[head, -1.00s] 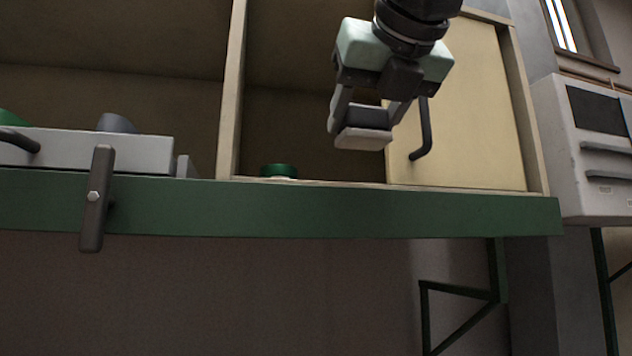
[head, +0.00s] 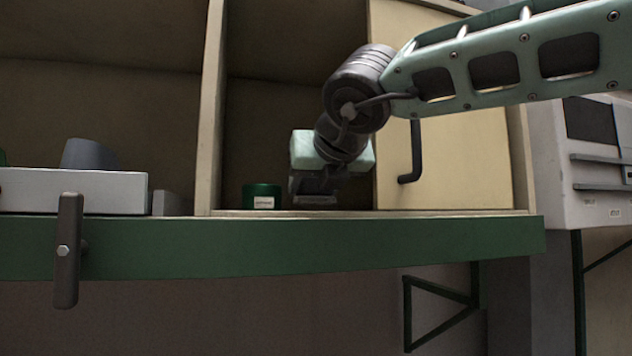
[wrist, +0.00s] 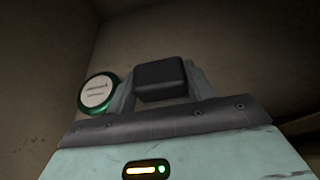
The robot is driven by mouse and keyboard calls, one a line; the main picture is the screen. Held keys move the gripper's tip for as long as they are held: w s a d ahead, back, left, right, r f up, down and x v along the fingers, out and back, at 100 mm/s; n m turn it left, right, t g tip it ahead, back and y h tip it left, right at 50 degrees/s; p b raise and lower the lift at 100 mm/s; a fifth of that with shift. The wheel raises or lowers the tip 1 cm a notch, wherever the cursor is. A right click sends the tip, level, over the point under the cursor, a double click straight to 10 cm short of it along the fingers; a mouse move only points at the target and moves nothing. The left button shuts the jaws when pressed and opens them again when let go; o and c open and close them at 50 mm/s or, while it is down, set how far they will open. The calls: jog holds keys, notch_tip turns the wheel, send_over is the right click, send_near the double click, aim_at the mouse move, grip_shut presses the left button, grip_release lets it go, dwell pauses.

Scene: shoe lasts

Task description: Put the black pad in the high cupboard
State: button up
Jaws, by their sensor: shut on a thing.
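The black pad (wrist: 160,80) is a dark block with rounded edges between the two fingers of my gripper (wrist: 161,92) in the wrist view. My gripper is shut on it. In the head view my gripper (head: 315,197) reaches into the open bay of the high cupboard (head: 270,120), low and close above its floor. The pad cannot be made out clearly there, and I cannot tell whether it touches the floor.
A green tin (head: 262,196) with a white label stands in the bay, left of my gripper; the wrist view shows its lid (wrist: 98,93). An upright divider (head: 211,115) bounds the bay at left. A cream door (head: 460,165) with a dark handle (head: 414,152) covers the right side.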

jog(key=shift+f, duration=0.5)
jog(key=shift+f, duration=0.1)
jog(key=o, duration=0.8)
jog(key=b+v, duration=0.3)
jog(key=v, duration=0.9)
